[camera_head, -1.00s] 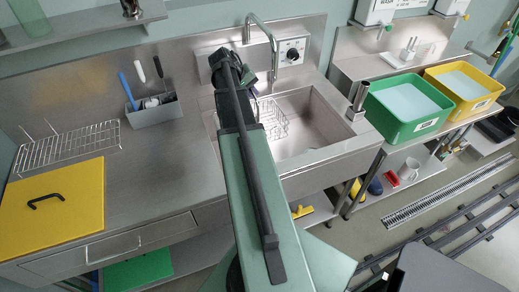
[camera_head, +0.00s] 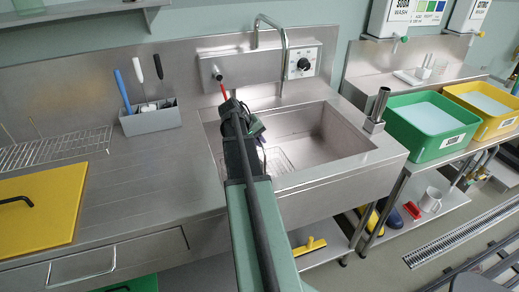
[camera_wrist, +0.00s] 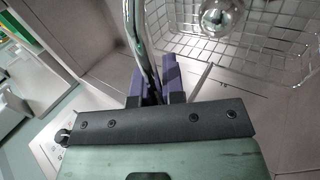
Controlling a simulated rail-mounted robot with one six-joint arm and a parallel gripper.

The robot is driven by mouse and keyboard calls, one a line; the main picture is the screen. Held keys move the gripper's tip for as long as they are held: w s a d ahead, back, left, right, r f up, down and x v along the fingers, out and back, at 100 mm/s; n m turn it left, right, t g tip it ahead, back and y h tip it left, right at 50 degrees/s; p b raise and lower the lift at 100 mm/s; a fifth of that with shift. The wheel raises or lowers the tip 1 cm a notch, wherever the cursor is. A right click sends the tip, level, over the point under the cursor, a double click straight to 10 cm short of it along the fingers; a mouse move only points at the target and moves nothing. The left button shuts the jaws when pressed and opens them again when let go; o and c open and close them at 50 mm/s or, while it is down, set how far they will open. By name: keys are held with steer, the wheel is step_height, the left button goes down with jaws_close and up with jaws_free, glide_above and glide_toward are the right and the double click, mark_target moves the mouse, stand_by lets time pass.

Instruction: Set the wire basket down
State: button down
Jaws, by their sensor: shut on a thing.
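The wire basket (camera_head: 279,160) shows in the sink (camera_head: 325,135) in the head view, just right of my arm and partly hidden by it. In the wrist view the wire basket (camera_wrist: 265,35) fills the upper right, with its open wire mesh in view. My gripper (camera_head: 243,118) is over the left part of the sink. In the wrist view its purple fingers (camera_wrist: 153,88) are close together at the basket's near left side, shut on it. The exact grip point is hidden. I cannot tell whether the basket touches the sink floor.
A curved steel tap (camera_head: 284,45) rises behind the sink, close to my gripper. A grey utensil holder (camera_head: 151,120) and a wire rack (camera_head: 55,150) stand on the left counter. Green (camera_head: 430,140) and yellow (camera_head: 490,125) tubs stand to the right.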

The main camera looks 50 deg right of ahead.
steer(key=c, duration=1.6)
jaws_free()
steer(key=shift+f, duration=0.1)
steer(key=shift+c, duration=0.2)
steer(key=o, duration=0.4)
steer(key=shift+p+v, duration=5.2)
steer(key=shift+v, duration=0.95)
